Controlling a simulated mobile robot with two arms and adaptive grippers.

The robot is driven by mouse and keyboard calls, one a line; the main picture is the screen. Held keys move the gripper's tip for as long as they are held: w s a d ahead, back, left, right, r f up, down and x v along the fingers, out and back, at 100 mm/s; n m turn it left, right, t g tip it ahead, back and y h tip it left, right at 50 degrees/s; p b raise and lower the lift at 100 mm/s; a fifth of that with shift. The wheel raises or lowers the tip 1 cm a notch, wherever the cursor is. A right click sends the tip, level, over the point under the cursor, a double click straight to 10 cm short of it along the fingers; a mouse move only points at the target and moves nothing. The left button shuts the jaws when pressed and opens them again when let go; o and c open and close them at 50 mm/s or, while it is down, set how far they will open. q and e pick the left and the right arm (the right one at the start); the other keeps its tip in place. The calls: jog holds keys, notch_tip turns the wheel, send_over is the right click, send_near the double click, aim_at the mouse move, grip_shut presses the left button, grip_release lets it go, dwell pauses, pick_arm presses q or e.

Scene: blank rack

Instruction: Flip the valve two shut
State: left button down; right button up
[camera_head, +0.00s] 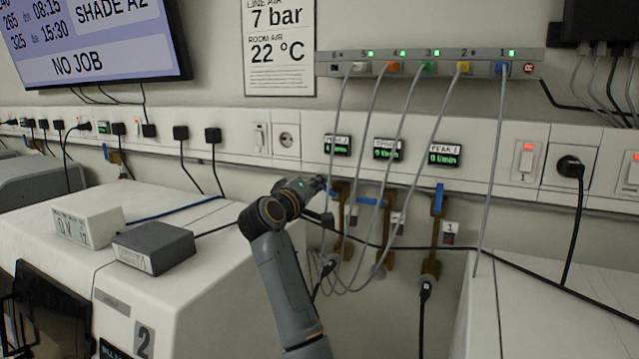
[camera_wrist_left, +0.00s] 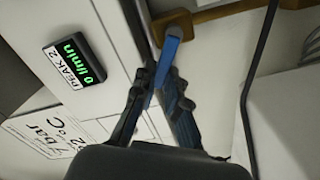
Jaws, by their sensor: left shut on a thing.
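The leftmost of three brown wall valves (camera_head: 341,222) stands below a small display that reads PEAK 2 in the left wrist view (camera_wrist_left: 76,62). The display shows 0 l/min. My left gripper (camera_head: 318,184) is at this valve and hides part of it. In the left wrist view, my left gripper (camera_wrist_left: 156,85) is shut on the valve's blue lever (camera_wrist_left: 171,52), which runs between the fingers up to the brown valve body (camera_wrist_left: 205,15). The valve's number tag is not readable. My right gripper is not in view.
A middle valve with a blue handle (camera_head: 369,202) and a right valve with an upright blue handle (camera_head: 438,198) are close by. Grey hoses (camera_head: 407,140) hang in front of them. A white cabinet (camera_head: 140,270) stands at left, with a dark grey box (camera_head: 153,247) on it.

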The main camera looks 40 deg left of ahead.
pick_arm(q)
jog(key=shift+s+a+f+n+p, duration=0.15)
jog(key=shift+f+n, duration=0.3)
jog(key=shift+n, duration=0.7)
jog(key=shift+w+a+f+n+p, duration=0.1)
jog(key=shift+f+n, duration=0.35)
jog(key=shift+n, duration=0.65)
jog(key=shift+s+a+f+n+p, duration=0.15)
jog(key=shift+f+n, duration=0.3)
jog(key=shift+n, duration=0.7)
jog(key=shift+w, duration=0.1)
jog(key=shift+f, duration=0.1)
jog(key=c, duration=1.4)
grip_release()
jog(key=shift+o, duration=0.2)
jog(key=v, duration=1.2)
